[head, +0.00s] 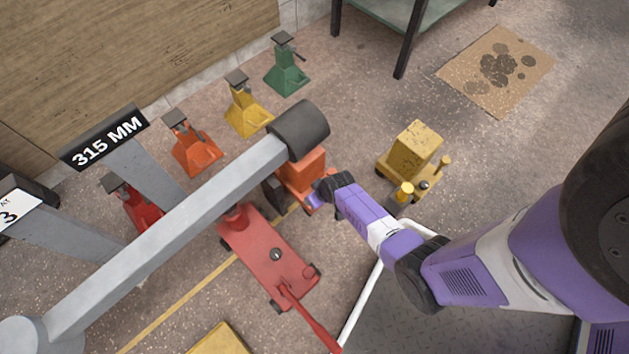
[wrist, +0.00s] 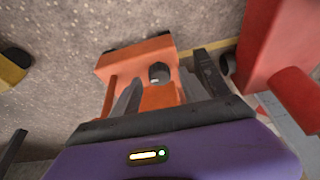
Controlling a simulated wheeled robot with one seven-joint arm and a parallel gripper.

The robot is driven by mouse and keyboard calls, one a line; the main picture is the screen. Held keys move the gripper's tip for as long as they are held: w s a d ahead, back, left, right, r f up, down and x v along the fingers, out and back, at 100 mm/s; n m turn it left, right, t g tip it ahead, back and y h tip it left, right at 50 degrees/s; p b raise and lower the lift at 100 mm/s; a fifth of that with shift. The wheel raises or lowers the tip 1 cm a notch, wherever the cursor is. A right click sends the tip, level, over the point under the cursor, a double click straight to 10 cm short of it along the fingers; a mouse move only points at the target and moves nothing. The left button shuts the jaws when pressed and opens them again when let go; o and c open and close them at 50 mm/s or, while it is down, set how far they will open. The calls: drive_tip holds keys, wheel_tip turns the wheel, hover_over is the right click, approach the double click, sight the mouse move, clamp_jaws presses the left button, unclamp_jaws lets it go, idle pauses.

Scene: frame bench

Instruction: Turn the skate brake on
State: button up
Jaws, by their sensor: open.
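An orange skate (head: 301,174) stands on the floor under the end of the grey beam in the head view, partly hidden by the beam and my gripper. In the wrist view the orange skate (wrist: 135,60) shows a dark round knob (wrist: 159,72) on its upper face and a thin orange bar at its left. My gripper (head: 317,196) is at the skate's near side. In the wrist view my gripper (wrist: 168,88) is open, its dark fingers on either side of the knob, apart from it as far as I can see. Whether the knob is the brake, I cannot tell.
A red trolley jack (head: 268,258) stands close beside the skate. The grey beam (head: 170,235) passes above. A yellow skate (head: 412,160) stands to the right. Jack stands, one of them green (head: 287,72), line the wall. A white bar (head: 360,305) lies below my arm.

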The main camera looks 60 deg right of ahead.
drive_tip(key=d+p+v, duration=0.1)
drive_tip(key=p+v, duration=0.2)
drive_tip(key=v, duration=0.3)
drive_tip(key=shift+a+r, duration=0.4)
drive_tip(key=shift+a, duration=0.1)
drive_tip(key=shift+s, duration=0.2)
